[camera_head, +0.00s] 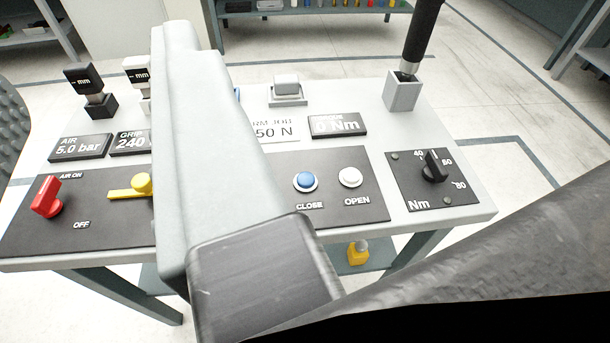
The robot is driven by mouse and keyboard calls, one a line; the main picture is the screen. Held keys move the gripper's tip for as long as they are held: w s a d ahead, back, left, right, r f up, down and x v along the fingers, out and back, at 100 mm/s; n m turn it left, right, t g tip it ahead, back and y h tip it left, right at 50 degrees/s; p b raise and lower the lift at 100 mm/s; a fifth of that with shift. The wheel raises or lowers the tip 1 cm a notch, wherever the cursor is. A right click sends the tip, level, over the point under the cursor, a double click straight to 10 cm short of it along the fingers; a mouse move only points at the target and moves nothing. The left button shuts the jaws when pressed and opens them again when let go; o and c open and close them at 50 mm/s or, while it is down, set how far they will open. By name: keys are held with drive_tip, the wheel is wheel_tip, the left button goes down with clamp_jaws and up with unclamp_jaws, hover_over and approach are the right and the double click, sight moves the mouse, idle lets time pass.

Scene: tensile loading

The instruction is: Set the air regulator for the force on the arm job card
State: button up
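A large pale grey part of my gripper (262,275), ending in a dark pad, crosses the bench from top to bottom close to the camera. I cannot tell where the fingertips are or whether they are open. The arm job card (277,131) is partly covered by it; "RM JOB" and "50 N" show, and any earlier digits are hidden. The air display (80,147) reads 5.0 bar. A red valve handle (47,196) stands on the panel between "AIR ON" and "OFF". A yellow handle (142,184) is partly hidden; I cannot tell if it is the regulator.
The grip display (131,143) shows 240, partly hidden. Right are a blue CLOSE button (305,180), a white OPEN button (350,176), an Nm dial (434,166) and a black-handled tool upright in a grey holder (404,92). A dark rough surface fills the lower right.

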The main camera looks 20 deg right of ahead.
drive_tip(key=shift+c, duration=0.3)
clamp_jaws()
idle(1.6)
